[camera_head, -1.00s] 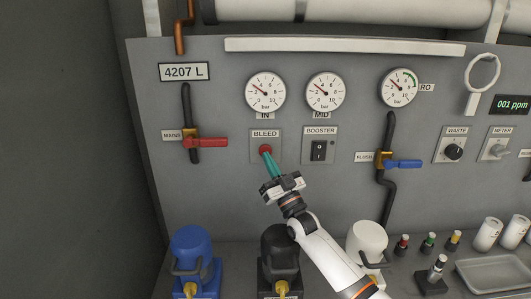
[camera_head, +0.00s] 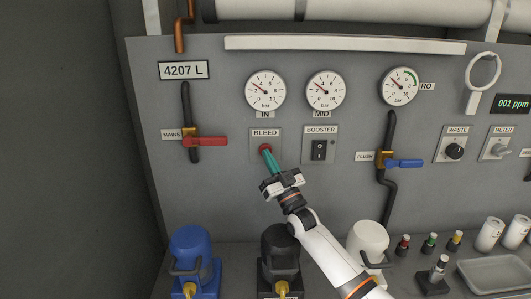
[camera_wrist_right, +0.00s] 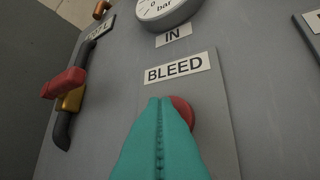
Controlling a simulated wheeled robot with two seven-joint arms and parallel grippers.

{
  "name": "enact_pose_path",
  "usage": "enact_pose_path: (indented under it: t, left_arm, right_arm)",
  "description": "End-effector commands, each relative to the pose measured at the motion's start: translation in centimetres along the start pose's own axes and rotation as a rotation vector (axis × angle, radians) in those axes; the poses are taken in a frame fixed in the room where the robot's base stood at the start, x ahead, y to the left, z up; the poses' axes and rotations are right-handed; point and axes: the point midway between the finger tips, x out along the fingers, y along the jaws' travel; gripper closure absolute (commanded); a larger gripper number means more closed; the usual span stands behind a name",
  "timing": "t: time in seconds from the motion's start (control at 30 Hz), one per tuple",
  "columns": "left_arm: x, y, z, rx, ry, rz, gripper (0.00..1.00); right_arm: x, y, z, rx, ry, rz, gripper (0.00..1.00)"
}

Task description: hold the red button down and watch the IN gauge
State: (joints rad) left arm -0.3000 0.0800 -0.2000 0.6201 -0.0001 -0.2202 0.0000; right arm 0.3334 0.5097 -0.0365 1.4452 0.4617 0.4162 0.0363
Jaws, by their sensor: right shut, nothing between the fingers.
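The red button (camera_head: 262,147) sits on the plate labelled BLEED, below the IN gauge (camera_head: 265,90). My right gripper (camera_head: 266,153) is shut, with nothing between its teal fingers, and its tips are at the button's front. In the right wrist view the fingertips (camera_wrist_right: 160,101) cover the left part of the red button (camera_wrist_right: 184,108). I cannot tell how far the button is pressed in. The IN gauge's needle points up and left, near 2 bar; in the right wrist view only the gauge's lower part shows. My left gripper is not in view.
The red MAINS lever (camera_head: 205,141) is to the left and the BOOSTER switch (camera_head: 319,150) to the right of the button. The MID gauge (camera_head: 325,91) is beside the IN gauge.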

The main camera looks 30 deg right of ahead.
Motion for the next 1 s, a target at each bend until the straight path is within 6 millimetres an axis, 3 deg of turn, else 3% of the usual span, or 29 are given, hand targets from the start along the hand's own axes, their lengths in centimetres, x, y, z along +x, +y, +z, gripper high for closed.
enact_pose_path:
  t: [1.0]
  left_arm:
    - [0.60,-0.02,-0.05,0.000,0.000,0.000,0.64]
  right_arm:
    - [0.53,-0.40,-0.34,-0.001,0.000,-0.001,1.00]
